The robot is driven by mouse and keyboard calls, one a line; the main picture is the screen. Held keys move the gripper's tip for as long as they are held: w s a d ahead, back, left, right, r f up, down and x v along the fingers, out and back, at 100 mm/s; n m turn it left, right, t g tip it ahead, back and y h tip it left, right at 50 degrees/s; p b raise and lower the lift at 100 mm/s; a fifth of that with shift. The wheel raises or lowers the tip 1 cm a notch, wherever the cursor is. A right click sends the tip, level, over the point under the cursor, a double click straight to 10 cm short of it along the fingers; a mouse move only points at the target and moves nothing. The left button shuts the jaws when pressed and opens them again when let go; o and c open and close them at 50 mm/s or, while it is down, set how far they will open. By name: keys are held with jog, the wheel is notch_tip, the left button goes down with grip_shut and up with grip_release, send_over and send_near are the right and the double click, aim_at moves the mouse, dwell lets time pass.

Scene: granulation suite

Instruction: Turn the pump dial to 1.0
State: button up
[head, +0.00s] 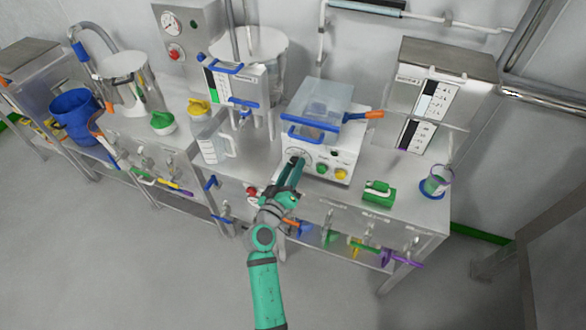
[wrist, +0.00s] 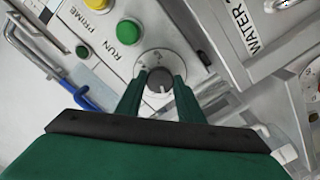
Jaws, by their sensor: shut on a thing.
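The pump (head: 330,150) is a white box on the bench with a clear lid, a blue handle and several buttons on its front. In the wrist view its dial (wrist: 159,82) is a dark round knob on a pale round scale plate (wrist: 166,62). My gripper (wrist: 160,85) has a finger on each side of the knob and is shut on it. In the head view my gripper (head: 298,164) reaches the left part of the pump's front and hides the knob. The scale marks are too small to read, so I cannot tell the setting.
A green RUN button (wrist: 129,32) and a yellow PRIME button (wrist: 97,4) sit close to the dial. A green block-like item (head: 378,192) and a cup (head: 437,181) stand right of the pump. A clear jug (head: 214,147) stands to the left.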

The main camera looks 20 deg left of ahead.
jog(key=shift+s+n, duration=0.1)
jog(key=shift+n, duration=0.5)
jog(key=o, duration=1.1)
jog(key=shift+c, duration=0.2)
jog(key=s, duration=1)
jog(key=shift+s+a, duration=0.15)
jog(key=shift+s, duration=0.25)
